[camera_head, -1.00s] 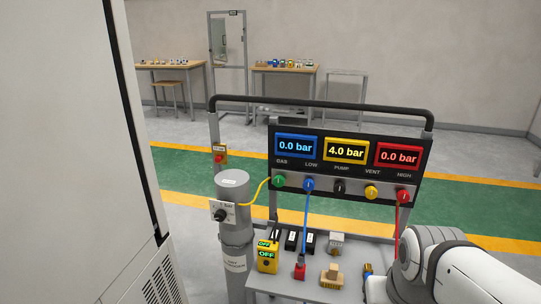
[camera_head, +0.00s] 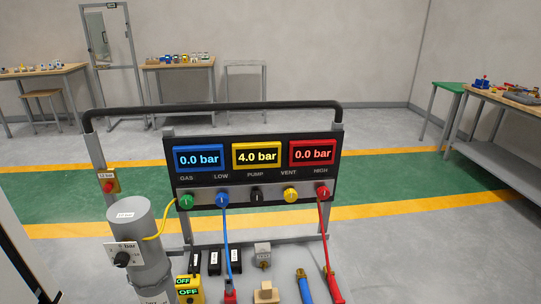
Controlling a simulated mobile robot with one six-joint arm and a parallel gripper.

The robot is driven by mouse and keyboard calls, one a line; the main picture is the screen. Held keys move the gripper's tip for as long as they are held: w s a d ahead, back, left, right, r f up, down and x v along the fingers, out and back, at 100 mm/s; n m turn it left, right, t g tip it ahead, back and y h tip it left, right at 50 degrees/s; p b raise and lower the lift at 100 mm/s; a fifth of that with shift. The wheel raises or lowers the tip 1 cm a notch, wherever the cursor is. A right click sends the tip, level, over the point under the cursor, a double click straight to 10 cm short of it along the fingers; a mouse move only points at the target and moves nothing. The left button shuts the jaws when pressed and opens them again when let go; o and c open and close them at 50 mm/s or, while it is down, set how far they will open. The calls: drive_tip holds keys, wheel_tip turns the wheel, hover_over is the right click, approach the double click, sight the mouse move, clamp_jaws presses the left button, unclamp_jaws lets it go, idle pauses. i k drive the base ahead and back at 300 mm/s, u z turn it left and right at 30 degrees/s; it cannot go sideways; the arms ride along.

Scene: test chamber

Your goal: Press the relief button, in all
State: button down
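A red button (camera_head: 108,187) on a small yellow plate sits on the left post of the cart; its label is too small to read surely, so I cannot tell if it is the relief button. The panel (camera_head: 255,181) carries a blue display (camera_head: 199,158) at 0.0 bar, a yellow one (camera_head: 257,155) at 4.0 bar and a red one (camera_head: 312,152) at 0.0 bar. Below are a green knob (camera_head: 186,201), blue knob (camera_head: 222,200), black knob (camera_head: 256,195), yellow vent knob (camera_head: 290,195) and red knob (camera_head: 324,193). My gripper is out of view.
A grey cylinder (camera_head: 132,222) with a dial stands at the cart's left. A yellow OFF box (camera_head: 188,291), black blocks and a wooden block (camera_head: 266,294) lie on the cart. Benches stand behind and at right (camera_head: 505,97). The green floor strip (camera_head: 400,182) is clear.

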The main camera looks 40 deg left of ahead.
sight(108, 188)
drive_tip(key=z, duration=1.2)
drive_tip(key=k, duration=1.2)
drive_tip(key=u, duration=2.05)
drive_tip(key=i, duration=0.5)
